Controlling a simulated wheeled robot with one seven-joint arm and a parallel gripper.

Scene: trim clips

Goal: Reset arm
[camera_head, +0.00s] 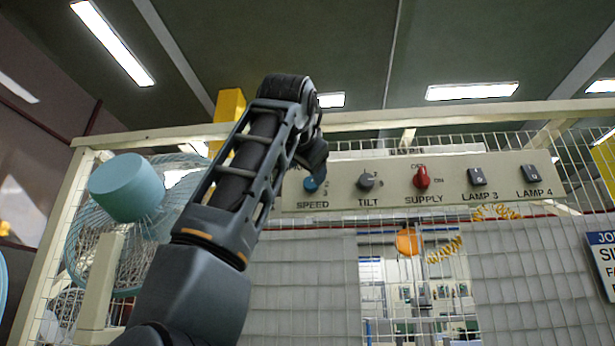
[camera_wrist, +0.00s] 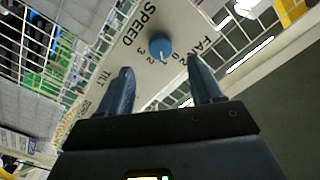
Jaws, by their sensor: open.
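My gripper (camera_wrist: 159,66) is open and empty in the wrist view, its two dark fingers apart. The blue SPEED knob (camera_wrist: 160,46) shows just beyond and between the fingertips, with a gap to them. In the head view the same blue knob (camera_head: 311,184) is partly covered by the end of my arm. My arm rises from the lower left, bends at the top and comes down in front of the panel's left end. The fingers cannot be made out there. The knob's exact setting is too small to read.
The pale panel (camera_head: 400,197) also bears a grey TILT knob (camera_head: 367,182), a red SUPPLY knob (camera_head: 421,178), and the LAMP 3 (camera_head: 477,177) and LAMP 4 (camera_head: 530,173) switches. A caged teal fan (camera_head: 130,188) stands at left. An orange disc (camera_head: 407,242) hangs below the panel.

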